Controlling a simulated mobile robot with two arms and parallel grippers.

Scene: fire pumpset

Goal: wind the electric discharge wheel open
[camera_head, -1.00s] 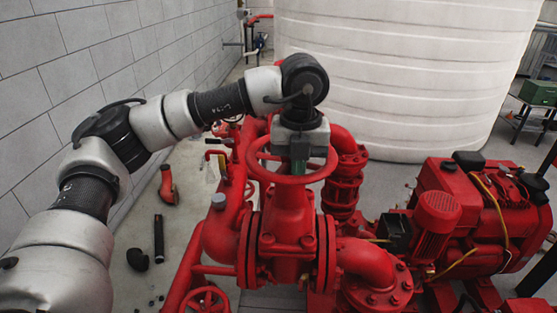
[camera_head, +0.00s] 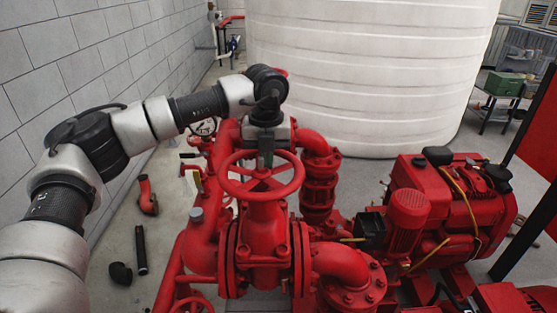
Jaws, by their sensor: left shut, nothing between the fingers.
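A red handwheel (camera_head: 290,185) sits on top of a large red gate valve (camera_head: 266,228) in the middle of the head view. My left gripper (camera_head: 265,158) comes down from above at the far side of the wheel, pointing downward. Its fingers are shut and appear small and dark against the wheel's far part. Whether they touch the rim or spokes I cannot tell. My right gripper is not in view.
A red motor and engine set (camera_head: 455,205) stands at the right. A large white tank (camera_head: 370,75) fills the back. A block wall (camera_head: 75,65) bounds the left side.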

